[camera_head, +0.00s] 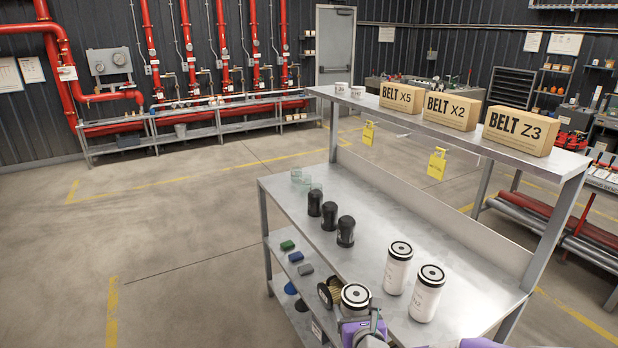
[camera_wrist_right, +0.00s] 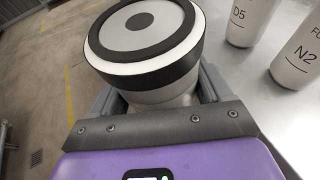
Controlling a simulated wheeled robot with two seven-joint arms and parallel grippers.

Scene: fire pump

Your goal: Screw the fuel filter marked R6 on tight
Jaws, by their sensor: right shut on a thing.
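A white filter with a black ring on its top end (camera_head: 355,296) is held between the jaws of my right gripper (camera_head: 366,326) near the front edge of the bench. In the right wrist view the same filter (camera_wrist_right: 148,40) sits upright between the two grey fingers of the gripper (camera_wrist_right: 160,98). No marking shows on its visible side, so I cannot read R6. Two more white filters stand on the bench to the right. The wrist view shows them marked D5 (camera_wrist_right: 243,18) and N2 (camera_wrist_right: 303,50). My left gripper is not in view.
The metal bench (camera_head: 300,217) also carries black cylinders (camera_head: 330,215) and clear glass cups (camera_head: 300,178). Boxes marked BELT X5 (camera_head: 401,98), X2 (camera_head: 451,111) and Z3 (camera_head: 520,130) stand on the upper shelf. Small coloured blocks (camera_head: 296,256) lie on the lower shelf. Floor at left is clear.

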